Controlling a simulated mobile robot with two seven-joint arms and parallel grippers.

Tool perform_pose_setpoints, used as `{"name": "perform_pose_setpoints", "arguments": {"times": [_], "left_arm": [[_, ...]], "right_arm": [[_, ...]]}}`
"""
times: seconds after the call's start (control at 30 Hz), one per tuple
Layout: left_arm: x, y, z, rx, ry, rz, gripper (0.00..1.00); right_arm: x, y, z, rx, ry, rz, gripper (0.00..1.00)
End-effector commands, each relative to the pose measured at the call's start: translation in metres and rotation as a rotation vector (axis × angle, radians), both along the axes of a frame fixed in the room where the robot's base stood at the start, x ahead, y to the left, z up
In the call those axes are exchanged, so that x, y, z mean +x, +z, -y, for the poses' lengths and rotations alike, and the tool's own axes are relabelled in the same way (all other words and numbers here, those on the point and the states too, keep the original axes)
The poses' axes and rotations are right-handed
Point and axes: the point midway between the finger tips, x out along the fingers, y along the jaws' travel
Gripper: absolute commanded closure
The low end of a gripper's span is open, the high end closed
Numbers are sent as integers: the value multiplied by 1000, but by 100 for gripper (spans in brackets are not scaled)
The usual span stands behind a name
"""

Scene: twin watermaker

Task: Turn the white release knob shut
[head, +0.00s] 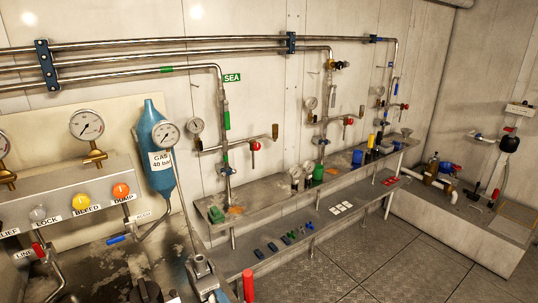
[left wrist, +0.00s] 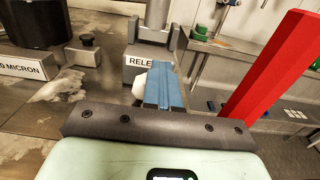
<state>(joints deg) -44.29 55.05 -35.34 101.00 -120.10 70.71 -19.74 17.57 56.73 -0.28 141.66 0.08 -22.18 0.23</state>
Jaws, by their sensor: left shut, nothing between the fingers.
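The white release knob (left wrist: 140,86) shows in the left wrist view on the front of a grey block labelled "RELE…" (left wrist: 141,62). The rest of the label is hidden. My left gripper (left wrist: 163,72) is shut and empty, its blue fingers together just right of the knob and in front of the block. The fingers cover part of the knob, and I cannot tell whether they touch it. In the head view only a little of this gripper shows at the bottom edge, and the knob cannot be made out there. My right gripper is not in view.
A red post (left wrist: 272,72) rises close on the right in the left wrist view; it also shows in the head view (head: 248,286). A black cylinder (left wrist: 35,22) with a "MICRON" label stands left. A gauge (head: 166,134) and blue gas bottle (head: 157,180) stand behind.

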Motion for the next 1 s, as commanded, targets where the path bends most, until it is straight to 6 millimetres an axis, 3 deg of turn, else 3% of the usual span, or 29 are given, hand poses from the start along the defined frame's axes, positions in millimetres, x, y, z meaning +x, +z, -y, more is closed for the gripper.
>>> {"name": "perform_pose_setpoints", "arguments": {"times": [0.3, 0.63, 1.0], "left_arm": [[-3, -5, 2, -1, 0, -14, 100], [-2, 3, 6, -1, -2, -14, 100], [-36, 4, 29, -1, -3, -10, 100]], "right_arm": [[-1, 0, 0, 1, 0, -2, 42], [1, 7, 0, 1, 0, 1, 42], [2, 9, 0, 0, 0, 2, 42]]}}
